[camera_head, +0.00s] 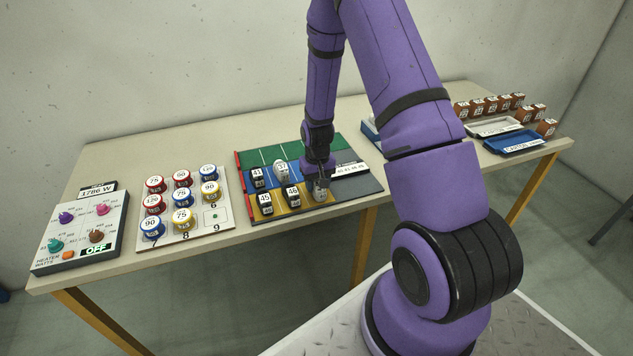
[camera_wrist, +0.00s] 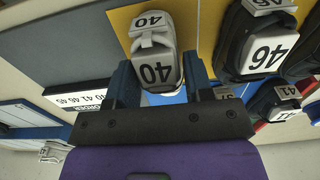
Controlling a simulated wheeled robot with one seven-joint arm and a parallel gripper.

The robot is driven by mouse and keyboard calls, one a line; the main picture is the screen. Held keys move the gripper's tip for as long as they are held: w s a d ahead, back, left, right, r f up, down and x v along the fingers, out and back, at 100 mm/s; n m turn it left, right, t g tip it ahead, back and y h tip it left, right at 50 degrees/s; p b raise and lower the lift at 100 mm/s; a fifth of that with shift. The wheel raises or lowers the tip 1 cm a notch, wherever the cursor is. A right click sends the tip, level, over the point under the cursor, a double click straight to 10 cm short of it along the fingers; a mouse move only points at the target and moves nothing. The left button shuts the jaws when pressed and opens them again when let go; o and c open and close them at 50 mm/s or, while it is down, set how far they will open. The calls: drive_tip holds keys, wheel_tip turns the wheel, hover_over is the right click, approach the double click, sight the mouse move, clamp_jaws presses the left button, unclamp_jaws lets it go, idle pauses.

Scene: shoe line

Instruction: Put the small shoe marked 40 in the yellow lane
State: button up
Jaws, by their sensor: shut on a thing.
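The small white shoe marked 40 (camera_head: 320,194) is between the fingers of my gripper (camera_head: 318,179), at the right part of the yellow lane (camera_head: 279,208).
The blue lane behind holds a black shoe marked 41 (camera_head: 257,177) and a white shoe marked 37 (camera_head: 281,170). The green lane (camera_head: 262,156) shows no shoes. An order sign (camera_head: 350,169) lies to the right. A board of numbered cans (camera_head: 207,222) stands left.

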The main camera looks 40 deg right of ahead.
drive_tip(key=shift+f, duration=0.1)
drive_tip(key=o, duration=0.9)
drive_tip(key=shift+o, duration=0.2)
wheel_tip(320, 180, up, 12)
drive_tip(key=r, duration=0.1)
wheel_tip(320, 180, up, 9)
drive_tip(key=t, duration=0.1)
hover_over(317, 180)
drive_tip(key=s+a, duration=0.2)
drive_tip(key=a, duration=0.1)
drive_tip(key=s+a+r+n+t, duration=0.1)
drive_tip(key=s+a+r, duration=0.15)
drive_tip(key=r, duration=0.25)
drive_tip(key=s+a+r, duration=0.2)
drive_tip(key=s+r, duration=0.1)
drive_tip(key=r, duration=0.3)
drive_tip(key=s+a+r+n+t, duration=0.1)
drive_tip(key=s+a+r, duration=0.1)
drive_tip(key=s+r, duration=0.3)
drive_tip(key=s+a+r+n+t, duration=0.1)
drive_tip(key=s+r, duration=0.5)
drive_tip(key=s, duration=0.8)
drive_tip(key=a+t, duration=0.1)
drive_tip(key=a, duration=0.1)
drive_tip(key=shift+a, duration=0.35)
drive_tip(key=shift+s, duration=0.1)
